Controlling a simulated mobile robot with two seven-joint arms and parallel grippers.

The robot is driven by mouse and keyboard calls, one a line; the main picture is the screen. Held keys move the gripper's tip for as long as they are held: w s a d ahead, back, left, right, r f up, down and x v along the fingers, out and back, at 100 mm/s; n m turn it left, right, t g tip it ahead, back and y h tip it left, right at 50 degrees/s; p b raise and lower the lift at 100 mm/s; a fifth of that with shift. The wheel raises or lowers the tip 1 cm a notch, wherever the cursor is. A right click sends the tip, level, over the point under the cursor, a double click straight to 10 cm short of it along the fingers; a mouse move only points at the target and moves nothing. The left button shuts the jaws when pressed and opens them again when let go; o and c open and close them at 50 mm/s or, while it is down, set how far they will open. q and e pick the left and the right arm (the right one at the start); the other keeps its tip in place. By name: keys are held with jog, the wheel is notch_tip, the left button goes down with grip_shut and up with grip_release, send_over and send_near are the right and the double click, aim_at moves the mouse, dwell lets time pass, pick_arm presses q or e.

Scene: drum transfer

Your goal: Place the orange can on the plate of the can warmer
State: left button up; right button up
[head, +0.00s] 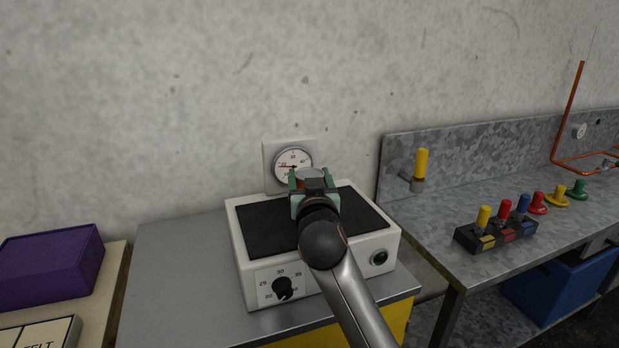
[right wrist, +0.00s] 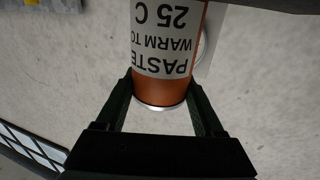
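The can warmer (head: 243,273) is a white box with a flat black plate (head: 268,232) on top, a dial on its front and a round green button. My right gripper (head: 311,178) is over the back part of the plate, with its arm coming in from below. Its fingers are closed on both sides of the orange can (right wrist: 162,88), which has a white label reading PASTE, WARM TO 25 C. In the head view only the can's grey top (head: 309,173) and a sliver of orange show; the gripper hides the rest. I cannot tell whether the can touches the plate. My left gripper is not in view.
A round wall gauge (head: 292,160) is close behind the can. The warmer stands on a grey-topped cabinet (head: 178,268), clear on its left. A purple box (head: 50,265) is at far left. A metal bench (head: 590,155) with coloured handles (head: 484,216) is at right.

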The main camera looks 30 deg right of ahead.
jog(key=o, duration=0.5)
jog(key=shift+c, duration=0.2)
jog(key=shift+r, duration=0.25)
jog(key=v, duration=1.2)
jog(key=shift+b, duration=0.45)
